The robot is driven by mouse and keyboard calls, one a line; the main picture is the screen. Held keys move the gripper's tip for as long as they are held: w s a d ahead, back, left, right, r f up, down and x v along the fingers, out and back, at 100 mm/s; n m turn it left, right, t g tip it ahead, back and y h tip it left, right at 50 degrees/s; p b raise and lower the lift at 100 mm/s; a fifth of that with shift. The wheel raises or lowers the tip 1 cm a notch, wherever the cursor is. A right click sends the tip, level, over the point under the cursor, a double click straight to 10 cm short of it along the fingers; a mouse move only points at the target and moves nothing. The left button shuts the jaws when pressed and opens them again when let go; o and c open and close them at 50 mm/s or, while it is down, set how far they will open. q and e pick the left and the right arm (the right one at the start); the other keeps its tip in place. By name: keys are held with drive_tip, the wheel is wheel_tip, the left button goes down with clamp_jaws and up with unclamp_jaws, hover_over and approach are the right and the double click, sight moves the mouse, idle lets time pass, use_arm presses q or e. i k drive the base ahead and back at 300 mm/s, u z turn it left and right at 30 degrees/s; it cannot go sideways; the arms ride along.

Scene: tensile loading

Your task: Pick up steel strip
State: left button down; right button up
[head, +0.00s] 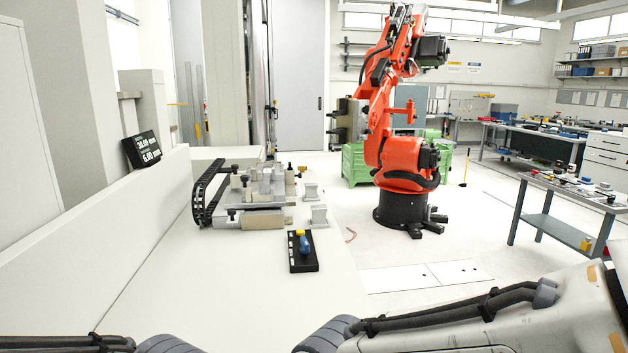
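I cannot make out a steel strip for certain in the head view. A grey metal fixture (262,218) with clamps and blocks stands on the white bench, and any strip in it is too small to tell from the other metal parts. Two small grey metal blocks (318,217) stand just right of the fixture. Parts of my two arms show along the bottom edge, left and right. Neither of my grippers is in view.
A black cable chain (205,192) runs left of the fixture. A black display (142,150) stands at the left. The near bench is clear. An orange robot arm (400,155) stands beyond.

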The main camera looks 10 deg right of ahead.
sight(265, 190)
drive_tip(key=z, duration=1.85)
drive_tip(key=i, duration=3.4)
drive_tip(key=u, duration=2)
drive_tip(key=i, duration=2.4)
drive_tip(key=u, duration=0.05)
